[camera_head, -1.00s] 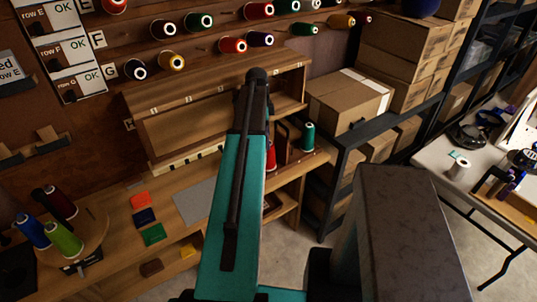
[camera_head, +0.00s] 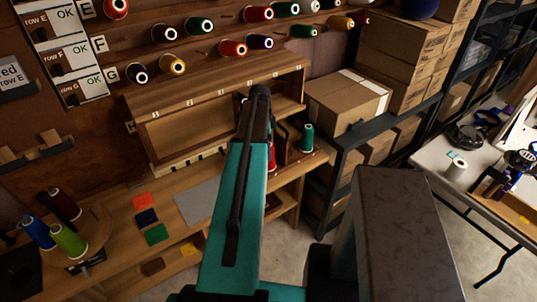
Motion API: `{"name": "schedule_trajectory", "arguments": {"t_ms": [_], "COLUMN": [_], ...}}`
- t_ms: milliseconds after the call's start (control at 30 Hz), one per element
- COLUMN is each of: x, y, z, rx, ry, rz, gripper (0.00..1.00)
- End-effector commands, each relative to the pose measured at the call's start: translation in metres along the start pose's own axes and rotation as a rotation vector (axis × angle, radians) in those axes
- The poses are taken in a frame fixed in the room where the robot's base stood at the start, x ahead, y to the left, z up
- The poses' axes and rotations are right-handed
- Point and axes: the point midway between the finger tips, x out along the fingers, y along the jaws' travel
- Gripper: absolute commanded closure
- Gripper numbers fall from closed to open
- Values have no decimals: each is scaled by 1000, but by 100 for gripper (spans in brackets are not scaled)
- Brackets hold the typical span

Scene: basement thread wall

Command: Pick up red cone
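A red cone (camera_head: 271,158) stands on the wooden bench beside the green cone (camera_head: 307,138). My arm hides its left part. Other red cones lie on the wall pegs: one at the upper left (camera_head: 115,8), one at the top middle (camera_head: 258,13) and one in the row below (camera_head: 232,48). My teal and black arm reaches up the middle of the view toward the bench. My gripper does not show; it is beyond or behind the arm's far end.
A wooden cubby shelf (camera_head: 215,88) stands on the bench behind my arm. Blue, lime and dark red cones stand on a round board (camera_head: 98,222) at the left. Cardboard boxes (camera_head: 345,100) fill the dark rack at the right. A white table (camera_head: 440,165) stands far right.

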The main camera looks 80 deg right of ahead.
Motion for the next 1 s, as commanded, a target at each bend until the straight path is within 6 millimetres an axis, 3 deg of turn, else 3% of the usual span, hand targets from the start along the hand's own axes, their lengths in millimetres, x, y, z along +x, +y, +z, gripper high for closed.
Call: {"name": "schedule_trajectory", "arguments": {"t_ms": [600, 933, 1000], "x": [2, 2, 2], "y": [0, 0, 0], "z": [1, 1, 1], "rx": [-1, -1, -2], "ry": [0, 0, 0], "rz": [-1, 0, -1], "gripper": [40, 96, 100]}}
